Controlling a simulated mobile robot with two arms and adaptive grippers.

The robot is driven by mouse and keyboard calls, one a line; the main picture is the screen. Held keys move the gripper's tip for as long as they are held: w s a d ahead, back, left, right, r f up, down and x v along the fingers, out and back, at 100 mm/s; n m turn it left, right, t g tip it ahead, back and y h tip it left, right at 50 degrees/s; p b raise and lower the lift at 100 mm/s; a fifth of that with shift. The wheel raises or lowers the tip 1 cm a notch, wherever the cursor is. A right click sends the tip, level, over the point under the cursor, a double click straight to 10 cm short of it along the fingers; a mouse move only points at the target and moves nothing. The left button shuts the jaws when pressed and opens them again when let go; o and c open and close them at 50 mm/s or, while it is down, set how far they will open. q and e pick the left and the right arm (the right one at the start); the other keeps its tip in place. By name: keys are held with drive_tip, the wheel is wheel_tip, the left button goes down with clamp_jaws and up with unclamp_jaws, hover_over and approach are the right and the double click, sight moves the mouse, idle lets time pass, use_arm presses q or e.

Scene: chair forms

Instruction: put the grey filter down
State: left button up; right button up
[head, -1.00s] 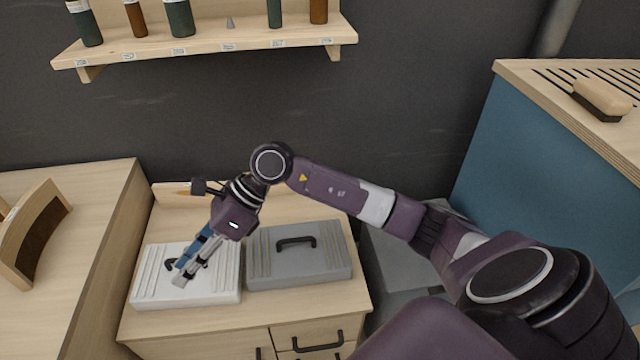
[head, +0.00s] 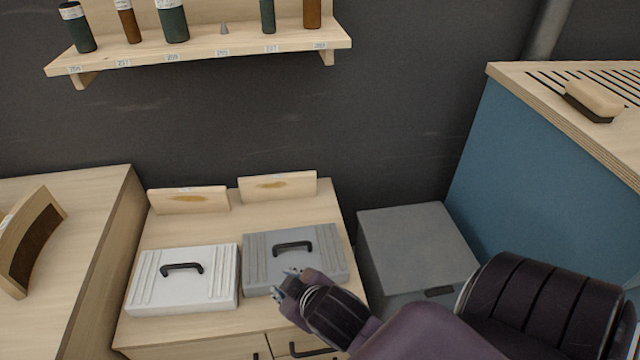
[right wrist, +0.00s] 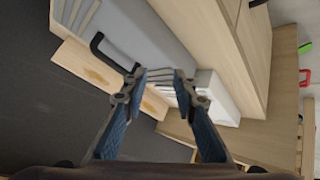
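The grey filter (head: 330,268) is a flat grey case with ribbed sides and a black handle. It lies on the wooden cabinet top (head: 215,228), to the right of a similar white case (head: 143,290). My right gripper (head: 280,284) shows at the grey filter's front left edge in the head view; its height above the cabinet is unclear. In the right wrist view my right gripper (right wrist: 160,78) is open with nothing between its fingers. The grey filter (right wrist: 150,28) and its handle are at upper left there, the white case (right wrist: 222,98) beyond the fingers. My left gripper is out of view.
Two wooden boards (head: 187,199) stand behind the cases. A grey box (head: 410,240) is right of the cabinet, beside a blue-sided bench (head: 530,160) with a brush (head: 592,100). A wall shelf (head: 210,52) with bottles hangs above. Another wooden surface (head: 85,220) is at left.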

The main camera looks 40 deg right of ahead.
drive_tip(key=s+a+f+m+g, duration=0.1)
drive_tip(key=s+f+g, duration=0.1)
drive_tip(key=s, duration=0.5)
drive_tip(key=s+a+f+m+g+y, duration=0.1)
drive_tip(key=s+f+g, duration=0.2)
drive_tip(key=s, duration=0.4)
drive_tip(key=shift+s+a+f+g, duration=0.25)
drive_tip(key=shift+a+f+g, duration=0.1)
drive_tip(key=shift+f, duration=0.35)
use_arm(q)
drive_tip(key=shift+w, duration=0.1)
use_arm(e)
drive_tip(key=shift+w, duration=0.1)
